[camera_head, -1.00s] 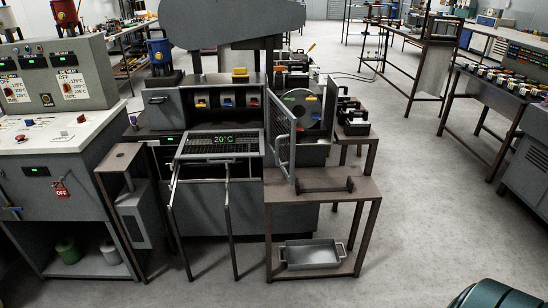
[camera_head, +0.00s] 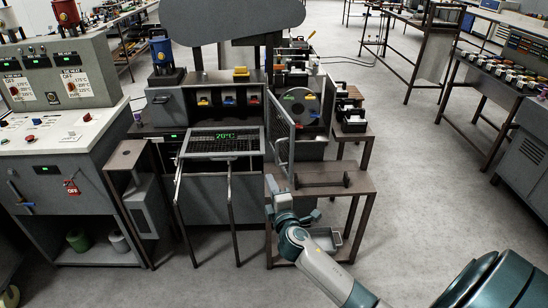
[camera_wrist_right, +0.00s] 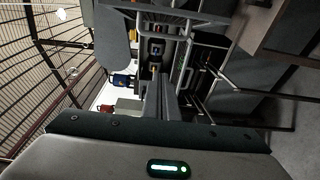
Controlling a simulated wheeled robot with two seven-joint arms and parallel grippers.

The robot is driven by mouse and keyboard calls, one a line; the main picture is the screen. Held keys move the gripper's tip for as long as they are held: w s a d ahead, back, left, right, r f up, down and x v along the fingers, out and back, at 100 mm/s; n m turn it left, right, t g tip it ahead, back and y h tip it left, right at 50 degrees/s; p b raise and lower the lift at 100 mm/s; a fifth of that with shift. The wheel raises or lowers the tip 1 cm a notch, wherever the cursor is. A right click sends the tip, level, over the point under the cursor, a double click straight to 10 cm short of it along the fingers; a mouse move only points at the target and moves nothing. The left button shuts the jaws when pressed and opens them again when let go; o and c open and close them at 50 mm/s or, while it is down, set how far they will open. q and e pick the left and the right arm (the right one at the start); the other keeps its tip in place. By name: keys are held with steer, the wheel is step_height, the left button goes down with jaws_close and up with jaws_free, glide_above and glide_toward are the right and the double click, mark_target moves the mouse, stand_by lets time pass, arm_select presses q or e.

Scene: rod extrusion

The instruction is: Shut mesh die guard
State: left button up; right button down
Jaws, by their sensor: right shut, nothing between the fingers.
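The mesh die guard (camera_head: 281,138) is a grey framed mesh panel. It stands open, swung out toward me from the machine, so the round die face (camera_head: 302,106) shows uncovered to its right. My right gripper (camera_head: 271,190) is just below the guard's lower end, at the front of the small brown table. It is shut and empty. I cannot tell from the head view whether it touches the guard. In the right wrist view its shut fingers (camera_wrist_right: 163,100) point into the scene with nothing between them. My left gripper is not in view.
The brown table (camera_head: 350,184) stands below the guard and carries a dark bar. A metal tray (camera_head: 328,238) on its lower shelf is partly hidden by my right arm. A sloped rack (camera_head: 215,147) is left of the guard.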

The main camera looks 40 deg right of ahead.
steer(key=shift+w+r, duration=0.1)
steer(key=shift+r, duration=0.05)
steer(key=w+d+p, duration=0.3)
steer(key=w+d, duration=0.4)
steer(key=w, duration=0.2)
steer(key=shift+d, duration=0.25)
stand_by(0.4)
steer(key=shift+s, duration=0.1)
stand_by(0.4)
